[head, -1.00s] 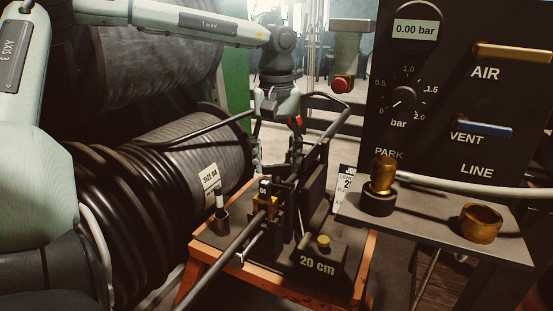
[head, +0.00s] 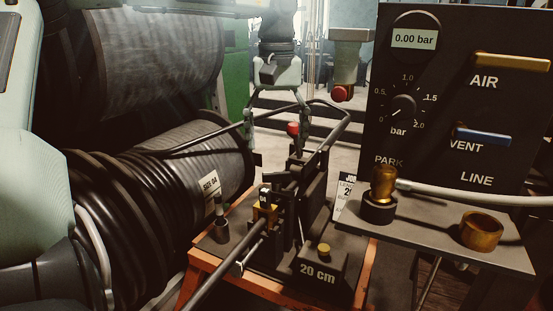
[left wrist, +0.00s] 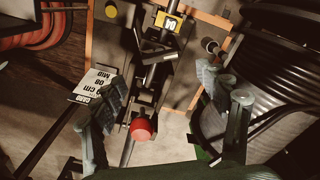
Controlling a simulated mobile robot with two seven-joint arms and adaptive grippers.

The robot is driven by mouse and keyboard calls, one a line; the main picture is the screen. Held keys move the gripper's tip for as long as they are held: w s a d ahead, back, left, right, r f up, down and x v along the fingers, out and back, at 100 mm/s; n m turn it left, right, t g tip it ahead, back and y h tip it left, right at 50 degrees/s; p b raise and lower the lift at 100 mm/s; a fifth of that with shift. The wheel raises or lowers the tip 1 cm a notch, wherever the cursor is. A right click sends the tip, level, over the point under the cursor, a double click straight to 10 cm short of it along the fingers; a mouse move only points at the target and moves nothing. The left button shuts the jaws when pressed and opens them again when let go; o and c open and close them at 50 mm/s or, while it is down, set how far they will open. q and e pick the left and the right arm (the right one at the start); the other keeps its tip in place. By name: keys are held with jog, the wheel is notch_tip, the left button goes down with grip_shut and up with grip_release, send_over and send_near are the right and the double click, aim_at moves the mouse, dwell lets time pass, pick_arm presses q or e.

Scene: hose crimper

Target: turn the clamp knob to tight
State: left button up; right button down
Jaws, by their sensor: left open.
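The crimping fixture (head: 312,190) stands on an orange-edged bench, with a black hose running through a yellow block (head: 265,212) that has a small dark top. A red round knob (head: 293,128) is at its upper rear; it also shows in the left wrist view (left wrist: 144,128). The yellow block shows there too (left wrist: 166,22). I cannot tell for certain which part is the clamp knob. My left gripper (head: 276,116) is open and empty behind the fixture, its fingers spread to either side of the red knob, apart from it. My right gripper is not in view.
A control panel (head: 450,100) reading 0.00 bar stands at right, above a shelf with brass fittings (head: 481,230). Large hose reels (head: 165,165) crowd the left. A yellow knob (head: 323,249) sits on the 20 cm block in front. A paper tag (left wrist: 96,84) hangs near the gripper.

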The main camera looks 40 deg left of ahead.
pick_arm(q)
notch_tip(320, 180, up, 5)
jog(key=shift+r, duration=0.1)
jog(key=shift+s+d, duration=0.1)
dwell(0.6)
